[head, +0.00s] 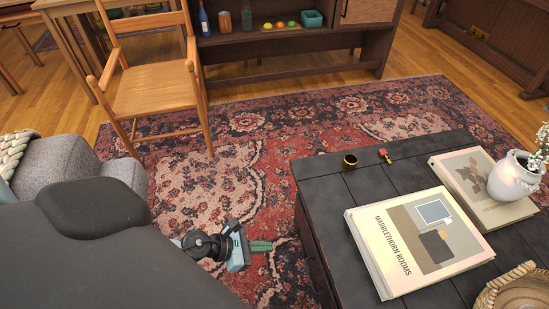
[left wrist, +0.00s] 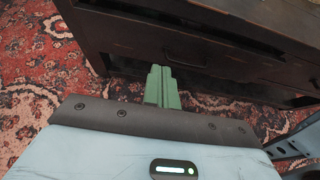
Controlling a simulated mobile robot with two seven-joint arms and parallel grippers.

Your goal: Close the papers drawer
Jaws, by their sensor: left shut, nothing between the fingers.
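The black coffee table (head: 365,190) stands at the right in the head view. Its dark side, with a drawer front (left wrist: 190,47), spans the top of the left wrist view. I cannot tell how far the drawer stands out or whether this is the papers drawer; no papers show in it. My left gripper (head: 262,246) is shut and empty, low over the rug just left of the table's side. Its green fingers (left wrist: 161,84) point toward the drawer front; contact is not clear. My right gripper is not in view.
On the table lie two books (head: 420,240) (head: 480,180), a white vase (head: 516,177), a basket (head: 515,290) and small items. A wooden chair (head: 152,90), a dark shelf (head: 290,50) and a grey sofa (head: 75,165) stand around. The patterned rug (head: 215,190) between them is clear.

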